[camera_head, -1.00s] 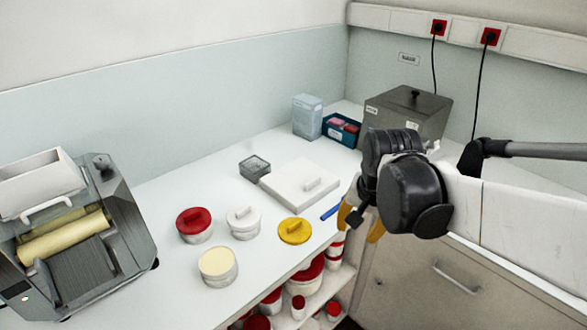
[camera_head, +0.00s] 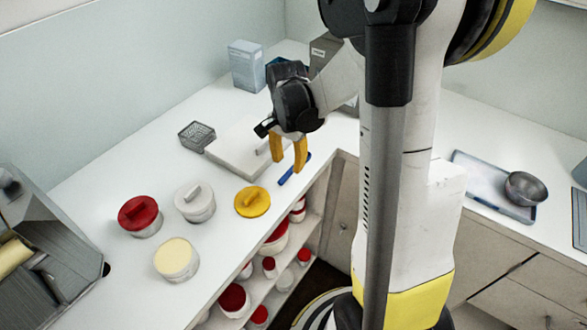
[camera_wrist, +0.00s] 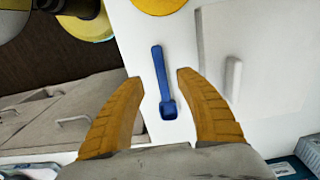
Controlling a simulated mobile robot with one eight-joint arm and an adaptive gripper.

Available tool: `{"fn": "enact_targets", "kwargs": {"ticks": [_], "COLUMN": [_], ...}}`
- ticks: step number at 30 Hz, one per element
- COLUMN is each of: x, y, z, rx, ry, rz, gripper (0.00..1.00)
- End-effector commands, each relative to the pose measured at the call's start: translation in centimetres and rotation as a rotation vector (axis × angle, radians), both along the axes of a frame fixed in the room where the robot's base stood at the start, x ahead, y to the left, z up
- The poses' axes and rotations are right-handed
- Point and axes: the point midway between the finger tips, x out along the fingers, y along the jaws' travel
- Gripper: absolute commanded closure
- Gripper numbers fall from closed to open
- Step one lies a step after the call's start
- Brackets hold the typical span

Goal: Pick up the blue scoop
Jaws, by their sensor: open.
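The blue scoop (camera_head: 294,169) lies flat on the white counter, near its front edge, to the right of the yellow lid. In the wrist view the scoop (camera_wrist: 161,80) shows whole, its long handle pointing up the picture and its small bowl at the lower end. My gripper (camera_head: 289,168) is open and empty, with its yellow fingers pointing down at the scoop. In the wrist view the fingertips (camera_wrist: 158,78) are on either side of the scoop, apart from it. The remaining height above the counter is hard to tell.
A white board with a handle (camera_head: 232,150) lies left of the scoop, close to my gripper. The yellow lid (camera_head: 252,202), white tub (camera_head: 195,205) and red-lidded tub (camera_head: 140,217) stand further left. Shelves with tubs (camera_head: 275,250) are below the counter edge. A tray with a bowl (camera_head: 480,170) is right.

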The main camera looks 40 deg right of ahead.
Motion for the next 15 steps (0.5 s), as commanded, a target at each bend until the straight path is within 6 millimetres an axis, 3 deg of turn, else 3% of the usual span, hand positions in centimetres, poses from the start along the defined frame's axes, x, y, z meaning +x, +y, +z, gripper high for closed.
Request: {"fn": "enact_targets", "kwargs": {"ticks": [8, 15], "x": [0.1, 0.0], "y": [-0.1, -0.1], "z": [-4.4, -4.6], "rx": [0.0, 0.0], "ry": [0.0, 0.0], "rz": [0.0, 0.001], "gripper": [0.59, 0.59]}}
